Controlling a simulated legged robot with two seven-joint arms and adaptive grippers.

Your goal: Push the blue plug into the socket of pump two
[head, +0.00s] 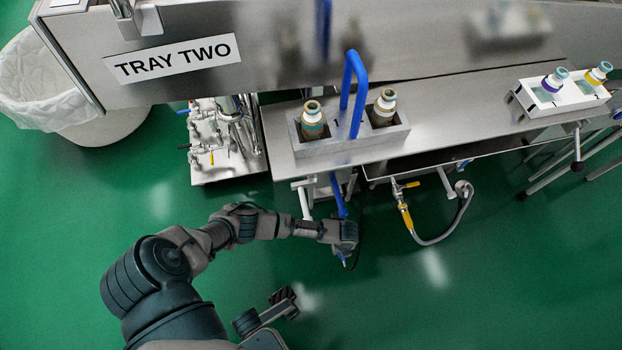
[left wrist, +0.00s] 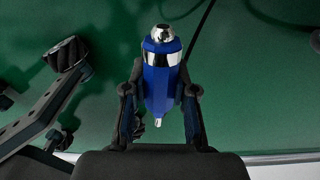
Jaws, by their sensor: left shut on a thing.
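My left gripper (left wrist: 160,105) is shut on the blue plug (left wrist: 160,85), with a dark finger on each side of it. The plug has a blue body, a silvery band and a rounded metal end towards the top of the left wrist view. A thin metal tip shows at its lower end. In the head view the left gripper (head: 346,236) hangs over the green floor in front of the bench, and only a little blue shows below it. I cannot make out the socket of pump two in either view. My right gripper is not in view.
The steel bench (head: 455,115) carries a grey holder (head: 350,148) with two bottles and a blue handle, and a white rack (head: 565,105) at right. A yellow-handled hose (head: 445,235) hangs in front. A pipework unit (head: 225,172) and a lined bin (head: 110,132) stand left.

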